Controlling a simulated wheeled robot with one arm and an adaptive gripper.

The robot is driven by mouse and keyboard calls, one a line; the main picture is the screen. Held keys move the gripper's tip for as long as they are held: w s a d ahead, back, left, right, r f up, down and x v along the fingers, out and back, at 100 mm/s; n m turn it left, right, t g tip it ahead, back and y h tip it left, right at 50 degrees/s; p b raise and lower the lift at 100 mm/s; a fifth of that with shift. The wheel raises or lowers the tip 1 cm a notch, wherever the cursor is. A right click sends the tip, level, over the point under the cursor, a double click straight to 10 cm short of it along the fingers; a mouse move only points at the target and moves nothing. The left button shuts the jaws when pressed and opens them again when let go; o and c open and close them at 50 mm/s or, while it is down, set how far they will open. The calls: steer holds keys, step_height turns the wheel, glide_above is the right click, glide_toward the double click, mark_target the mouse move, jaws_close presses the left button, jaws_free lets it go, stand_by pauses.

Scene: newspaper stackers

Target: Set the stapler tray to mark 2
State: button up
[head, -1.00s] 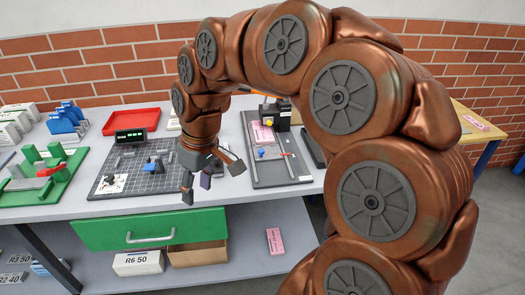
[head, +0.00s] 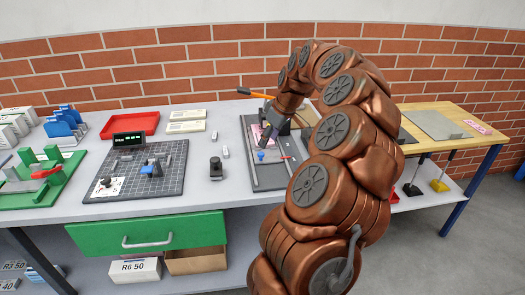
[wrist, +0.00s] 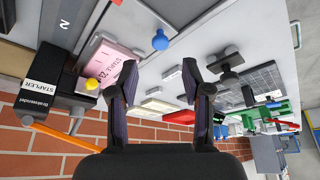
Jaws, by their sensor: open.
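The grey stapler station (head: 267,178) lies on the table, partly hidden by my arm. It carries a black stapler (wrist: 38,100) labelled STAPLER, with an orange lever (wrist: 65,137). A pink paper bundle (wrist: 112,68) marked NEWS lies by the stapler, with a yellow knob (wrist: 92,84) close to it. A blue knob (wrist: 160,40) stands on the station; it also shows in the head view (head: 261,155). A white 2 shows on a dark strip (wrist: 63,22). My gripper (wrist: 160,76) is open and empty above the station. The blue knob appears beyond its fingertips, apart from them.
A dark gridded board (head: 165,178) with a small display (head: 129,139) lies left of the station. A small black device (head: 216,168) stands between them. A wooden table (head: 455,122) is at right.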

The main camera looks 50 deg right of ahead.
mark_target(261, 153)
steer(key=p+x, duration=0.1)
steer(key=x, duration=0.5)
steer(key=shift+w+f, duration=0.15)
steer(key=shift+f, duration=0.05)
jaws_close()
stand_by(0.5)
